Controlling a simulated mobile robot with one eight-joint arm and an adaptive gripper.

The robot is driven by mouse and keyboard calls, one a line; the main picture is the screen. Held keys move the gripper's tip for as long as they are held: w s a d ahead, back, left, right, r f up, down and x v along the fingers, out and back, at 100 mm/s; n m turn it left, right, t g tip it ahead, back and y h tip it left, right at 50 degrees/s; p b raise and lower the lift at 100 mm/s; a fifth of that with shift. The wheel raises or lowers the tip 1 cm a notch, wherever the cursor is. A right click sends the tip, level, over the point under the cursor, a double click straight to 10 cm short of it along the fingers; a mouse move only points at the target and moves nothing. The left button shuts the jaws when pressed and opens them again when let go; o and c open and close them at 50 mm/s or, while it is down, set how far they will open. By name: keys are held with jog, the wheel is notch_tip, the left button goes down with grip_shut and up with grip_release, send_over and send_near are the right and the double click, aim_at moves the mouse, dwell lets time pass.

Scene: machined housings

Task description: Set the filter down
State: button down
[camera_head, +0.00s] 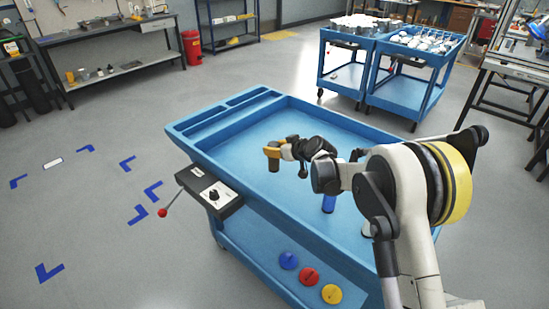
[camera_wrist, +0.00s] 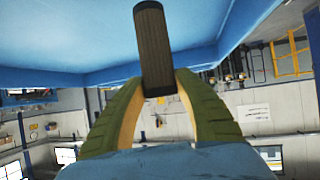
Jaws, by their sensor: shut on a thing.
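The filter is a dark ribbed cylinder (camera_wrist: 154,50); in the head view it shows as a short dark stub (camera_head: 274,166) under the yellow fingertips. My gripper (camera_head: 272,152) is over the blue cart's top tray (camera_head: 235,148), left of its middle. In the wrist view my gripper's two green-and-yellow fingers (camera_wrist: 158,88) are closed around the filter's sides. The filter looks upright in the head view. I cannot tell whether its lower end touches the tray floor.
A black control box (camera_head: 209,192) with a red-knobbed lever hangs on the near side. The tray floor around the filter is clear.

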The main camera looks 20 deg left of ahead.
notch_tip(320, 180, down, 4)
jog(key=shift+r+b, duration=0.25)
jog(key=shift+b, duration=0.4)
jog(key=shift+r, duration=0.15)
jog(key=c, duration=1)
grip_release()
jog(key=shift+f, duration=0.2)
jog(key=shift+r, duration=0.25)
jog(key=p+v, duration=0.3)
jog(key=v, duration=0.9)
jog(key=shift+p, duration=0.35)
